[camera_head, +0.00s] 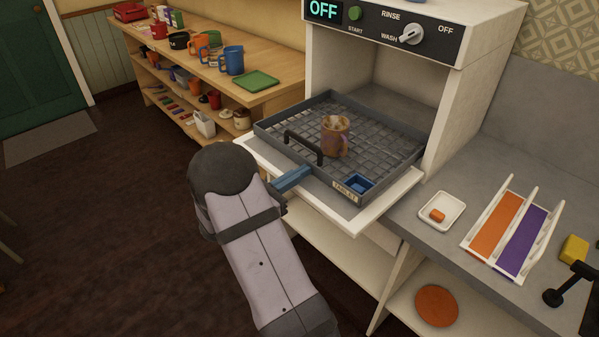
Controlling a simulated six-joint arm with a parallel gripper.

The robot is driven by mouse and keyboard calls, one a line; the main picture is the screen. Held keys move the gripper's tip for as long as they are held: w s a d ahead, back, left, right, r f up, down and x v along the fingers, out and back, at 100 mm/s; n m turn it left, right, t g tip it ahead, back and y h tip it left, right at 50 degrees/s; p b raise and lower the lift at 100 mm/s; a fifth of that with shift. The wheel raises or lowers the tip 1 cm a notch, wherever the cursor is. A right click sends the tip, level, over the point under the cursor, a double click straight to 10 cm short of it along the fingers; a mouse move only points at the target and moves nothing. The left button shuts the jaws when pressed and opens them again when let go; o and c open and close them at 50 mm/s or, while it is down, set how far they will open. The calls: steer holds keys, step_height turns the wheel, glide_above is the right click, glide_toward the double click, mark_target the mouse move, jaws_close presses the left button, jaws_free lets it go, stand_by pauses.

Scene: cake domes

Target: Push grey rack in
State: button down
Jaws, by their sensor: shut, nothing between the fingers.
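The grey rack (376,147) is a shallow basket-like tray with a black handle (303,147) at its front left. It sits partly out of the white dishwasher (475,95), over the lowered white door (373,213). A brown mug (335,137) stands in the rack, and a small blue square holder (359,184) sits in its front corner. My gripper (308,170) is shut and empty, with its blue fingers at the rack's front edge, just below the handle. I cannot tell whether they touch the rack.
The dishwasher panel reads OFF (324,10). At right, the grey counter (425,230) holds a white dish (440,211) with an orange block and a divided holder (512,235). Wooden shelves (190,72) with mugs stand behind left. The floor at left is clear.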

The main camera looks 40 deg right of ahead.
steer(key=d, duration=0.4)
steer(key=shift+d, duration=0.35)
steer(key=shift+a, duration=0.1)
steer(key=a+b, duration=0.3)
steer(key=a, duration=1.1)
steer(key=r+y+p, duration=0.1)
steer(key=p, duration=0.1)
steer(key=r+y+p, duration=0.1)
steer(key=r+p, duration=0.1)
steer(key=r+y+p, duration=0.1)
steer(key=p, duration=0.1)
steer(key=shift+w+d+r+y+p, duration=0.15)
steer(key=shift+w+d+y+p, duration=0.05)
steer(key=shift+w+y+p, duration=0.15)
steer(key=shift+d, duration=0.1)
